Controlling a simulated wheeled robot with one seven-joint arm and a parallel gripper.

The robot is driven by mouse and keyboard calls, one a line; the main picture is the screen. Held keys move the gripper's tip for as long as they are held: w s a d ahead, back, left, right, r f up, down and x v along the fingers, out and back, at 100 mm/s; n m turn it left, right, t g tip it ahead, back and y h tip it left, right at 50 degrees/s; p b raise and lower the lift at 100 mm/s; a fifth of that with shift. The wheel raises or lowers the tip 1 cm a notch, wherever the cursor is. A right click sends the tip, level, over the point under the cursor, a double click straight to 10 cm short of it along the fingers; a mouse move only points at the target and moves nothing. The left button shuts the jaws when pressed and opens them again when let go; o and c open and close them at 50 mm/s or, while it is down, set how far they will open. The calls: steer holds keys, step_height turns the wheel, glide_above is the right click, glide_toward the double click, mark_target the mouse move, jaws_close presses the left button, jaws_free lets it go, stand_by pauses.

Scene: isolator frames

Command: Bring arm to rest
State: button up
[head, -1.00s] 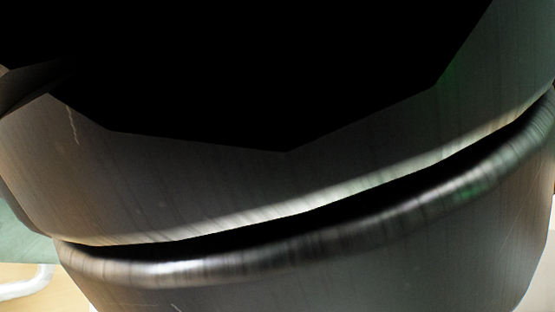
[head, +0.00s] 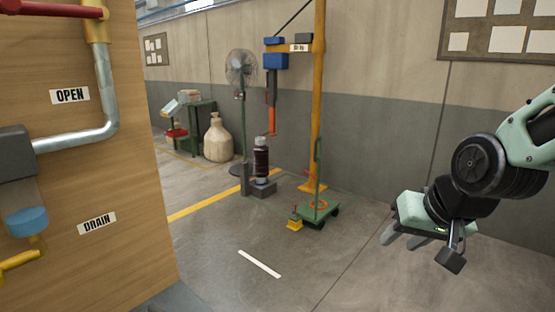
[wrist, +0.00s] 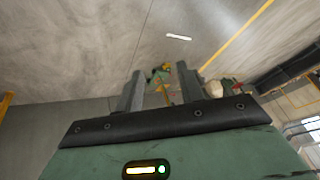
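My gripper (head: 422,246) hangs at the right of the head view, at the end of my green and black arm, with its fingers pointing down over bare floor. In the wrist view my gripper (wrist: 160,86) shows two grey fingers standing apart with nothing between them. The gripper is open and empty. It touches nothing that I can see.
A wooden panel (head: 90,160) with OPEN and DRAIN labels, pipes and valve handles stands close at the left. A green cart (head: 316,210), a yellow post (head: 318,100) and a fan (head: 241,68) stand further back. The middle floor is clear.

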steer(key=s+d+f+n+g+h, duration=0.1)
steer(key=s+d+f+g, duration=0.15)
steer(key=d, duration=0.25)
steer(key=s+d+f+g+h, duration=0.1)
steer(key=s+d+f, duration=0.3)
steer(key=d, duration=0.1)
steer(key=s+a+r+n+g, duration=0.1)
steer(key=s+a+n, duration=0.3)
steer(key=a, duration=0.5)
steer(key=s+a+r+n+g, duration=0.1)
steer(key=s+a+r+n, duration=0.1)
steer(key=s+a, duration=0.7)
steer(key=shift+s+r+n+y+p, duration=0.15)
steer(key=shift+n+y+p, duration=0.2)
steer(key=shift+n, duration=0.55)
steer(key=shift+a, duration=0.1)
